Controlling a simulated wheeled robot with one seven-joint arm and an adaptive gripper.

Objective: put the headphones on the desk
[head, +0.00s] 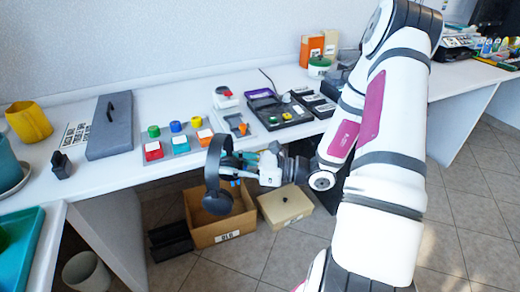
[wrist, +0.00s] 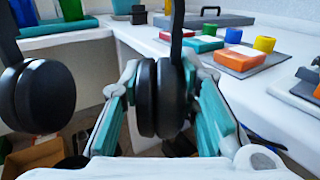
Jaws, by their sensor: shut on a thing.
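The black headphones (head: 215,175) hang in the air in front of the desk's front edge, above the cardboard box on the floor. My gripper (head: 240,167) is shut on the headphones; in the wrist view its teal fingers (wrist: 165,100) sit on both sides of one ear cup (wrist: 160,97). The other ear cup (wrist: 44,96) hangs free at the left. The white desk (head: 130,172) stands behind the headphones, with its top at about the height of the headband or a little lower; the exact gap is hard to tell.
On the desk are a grey case (head: 110,127), coloured blocks on a grey board (head: 178,143), a black tray (head: 275,110) and a small black holder (head: 61,165). A yellow pot (head: 29,121) stands at the left. The desktop's front strip looks mostly bare. A cardboard box (head: 205,238) lies below.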

